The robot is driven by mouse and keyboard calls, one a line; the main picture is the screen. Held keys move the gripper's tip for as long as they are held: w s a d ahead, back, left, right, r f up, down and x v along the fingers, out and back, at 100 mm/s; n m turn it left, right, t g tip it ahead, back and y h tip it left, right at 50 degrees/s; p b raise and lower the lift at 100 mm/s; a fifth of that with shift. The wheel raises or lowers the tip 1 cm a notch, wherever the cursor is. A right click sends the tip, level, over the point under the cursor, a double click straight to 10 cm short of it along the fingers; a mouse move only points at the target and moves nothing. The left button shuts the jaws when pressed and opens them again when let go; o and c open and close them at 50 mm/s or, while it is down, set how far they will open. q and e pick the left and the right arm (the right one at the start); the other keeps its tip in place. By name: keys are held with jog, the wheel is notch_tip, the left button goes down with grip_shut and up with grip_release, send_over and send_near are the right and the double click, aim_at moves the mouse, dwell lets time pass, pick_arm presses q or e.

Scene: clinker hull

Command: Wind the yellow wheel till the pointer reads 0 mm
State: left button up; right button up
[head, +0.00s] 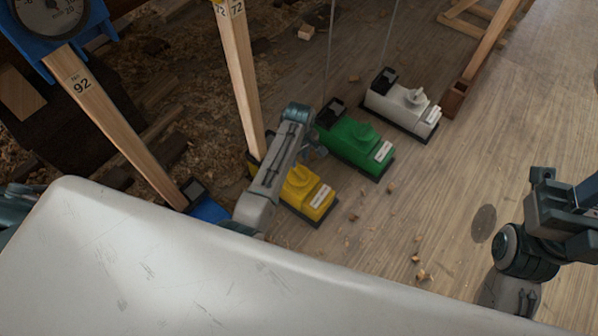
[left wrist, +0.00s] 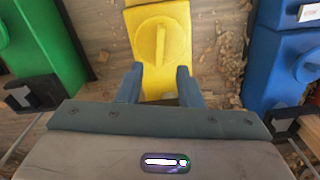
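The yellow jack (head: 318,208) stands on the floor, with its yellow wheel (head: 299,179) on top, partly behind my left arm. In the left wrist view the yellow wheel (left wrist: 157,43) is round with a raised bar across it, pointing toward my gripper. My left gripper (left wrist: 159,72) is open, its fingers apart on either side of the yellow body's near part, short of the wheel's centre. Whether they touch it I cannot tell. In the head view its fingertips are hard to make out. The yellow jack's pointer is not in view. My right gripper (head: 562,195) is at the right edge, its fingers unclear.
A green jack (head: 350,139) and a white jack (head: 408,104) stand beyond the yellow one. A blue jack (left wrist: 285,60) is on its other side. Wooden posts rise nearby, one marked 92 (head: 84,84) with a dial (head: 48,12). Wood chips litter the floor.

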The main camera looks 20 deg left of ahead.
aim_at(299, 171)
pick_arm(q)
notch_tip(299, 171, down, 8)
jog(key=b, duration=0.3)
jog(key=shift+c, duration=0.4)
grip_shut()
